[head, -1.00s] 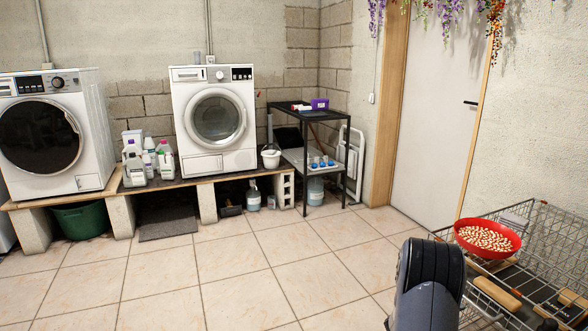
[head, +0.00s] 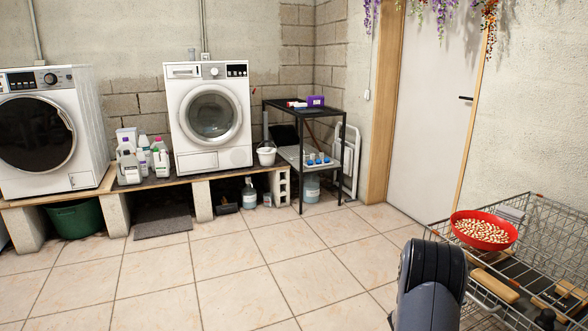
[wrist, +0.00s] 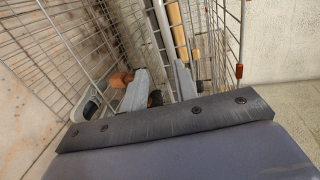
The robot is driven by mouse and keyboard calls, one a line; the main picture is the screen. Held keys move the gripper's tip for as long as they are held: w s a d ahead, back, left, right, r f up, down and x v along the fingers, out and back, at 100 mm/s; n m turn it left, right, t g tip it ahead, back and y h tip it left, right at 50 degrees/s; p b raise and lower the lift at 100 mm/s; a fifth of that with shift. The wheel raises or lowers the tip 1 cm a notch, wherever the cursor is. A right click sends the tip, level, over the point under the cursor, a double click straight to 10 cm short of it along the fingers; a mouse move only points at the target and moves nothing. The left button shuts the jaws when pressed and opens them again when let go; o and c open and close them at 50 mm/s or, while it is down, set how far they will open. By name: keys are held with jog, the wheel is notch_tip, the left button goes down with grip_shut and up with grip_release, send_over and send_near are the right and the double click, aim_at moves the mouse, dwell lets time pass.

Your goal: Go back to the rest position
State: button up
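My gripper shows in the wrist view (wrist: 160,80) as two grey fingers standing apart beyond a dark strip with screws. It is open, with nothing seen between the fingers. Wire mesh and wooden pieces lie behind it. In the head view my dark arm rises at the bottom right, and the gripper itself is not seen there.
A wire cart (head: 545,225) stands at the right beside my arm, with a red bowl (head: 484,231) of pale pieces on it. Two washing machines (head: 209,115) stand on a block plinth at the back. A black shelf (head: 308,115) stands near the door (head: 433,120). The tiled floor ahead is clear.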

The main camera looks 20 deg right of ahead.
jog(key=f+v, duration=0.2)
jog(key=v, duration=1.5)
jog(key=a+f+v, duration=0.1)
jog(key=f+v, duration=0.1)
jog(key=v, duration=1.4)
jog(key=shift+s+a+f+b, duration=0.3)
jog(key=shift+a+f+b, duration=0.05)
jog(key=shift+b, duration=0.05)
